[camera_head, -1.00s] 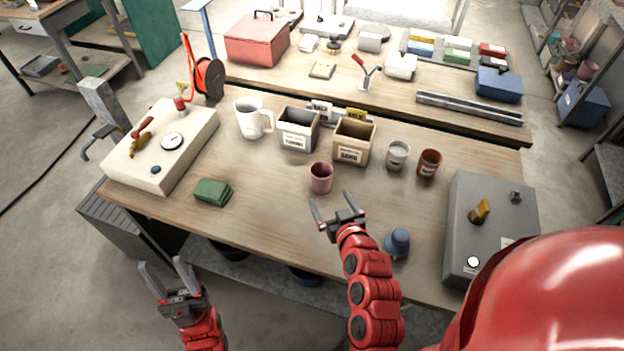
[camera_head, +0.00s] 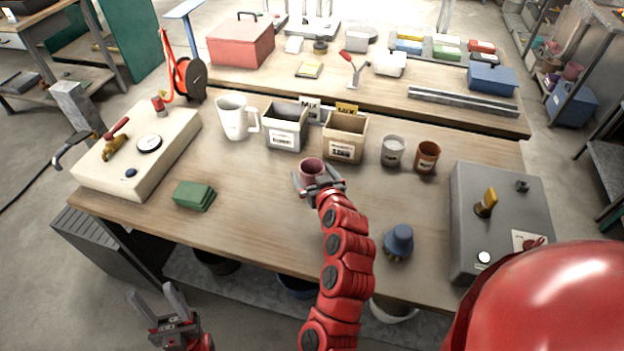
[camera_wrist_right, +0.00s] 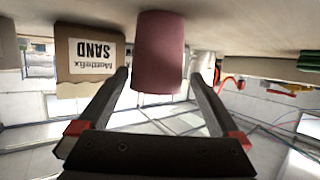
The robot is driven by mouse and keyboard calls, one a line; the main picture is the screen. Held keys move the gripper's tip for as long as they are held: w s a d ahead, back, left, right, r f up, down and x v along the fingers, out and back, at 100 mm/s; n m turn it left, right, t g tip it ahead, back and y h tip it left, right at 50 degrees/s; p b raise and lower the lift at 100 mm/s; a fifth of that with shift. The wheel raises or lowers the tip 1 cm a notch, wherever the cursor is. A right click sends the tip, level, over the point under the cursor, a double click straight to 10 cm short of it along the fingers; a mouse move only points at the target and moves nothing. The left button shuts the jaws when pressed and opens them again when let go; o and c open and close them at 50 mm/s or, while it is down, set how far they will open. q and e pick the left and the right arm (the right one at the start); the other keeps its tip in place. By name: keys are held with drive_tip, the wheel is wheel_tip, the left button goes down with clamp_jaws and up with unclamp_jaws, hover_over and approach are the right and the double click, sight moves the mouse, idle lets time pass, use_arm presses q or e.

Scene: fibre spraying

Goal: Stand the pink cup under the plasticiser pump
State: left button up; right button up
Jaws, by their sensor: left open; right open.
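The pink cup (camera_head: 312,167) stands upright on the front workbench, in front of the two labelled bins. My right gripper (camera_head: 317,181) is open at the near side of the cup. In the right wrist view the cup (camera_wrist_right: 160,50) shows between the two spread fingers, with a gap on each side. My left gripper (camera_head: 154,291) is open and empty, off the bench's near edge at lower left. No readable label marks the plasticiser pump. A cream unit (camera_head: 125,165) with a red handle and a grey unit (camera_head: 470,215) with a yellow lever stand on the bench.
A white jug (camera_head: 234,120), a grey bin (camera_head: 285,130) and a SAND bin (camera_head: 343,140) stand behind the cup. Grey and brown cups (camera_head: 427,156) are to its right. A blue object (camera_head: 398,241) and green pad (camera_head: 194,196) lie nearer. Bench between is clear.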

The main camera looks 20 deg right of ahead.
sight(309, 167)
drive_tip(key=shift+w+f, duration=0.2)
drive_tip(key=shift+w, duration=0.2)
drive_tip(key=p+x, duration=0.1)
drive_tip(key=x, duration=0.2)
drive_tip(key=shift+d+f+p, duration=0.2)
drive_tip(key=shift+p, duration=0.15)
drive_tip(key=shift+w+f, duration=0.3)
drive_tip(key=shift+w, duration=0.3)
drive_tip(key=shift+r, duration=0.1)
drive_tip(key=c, duration=1.4)
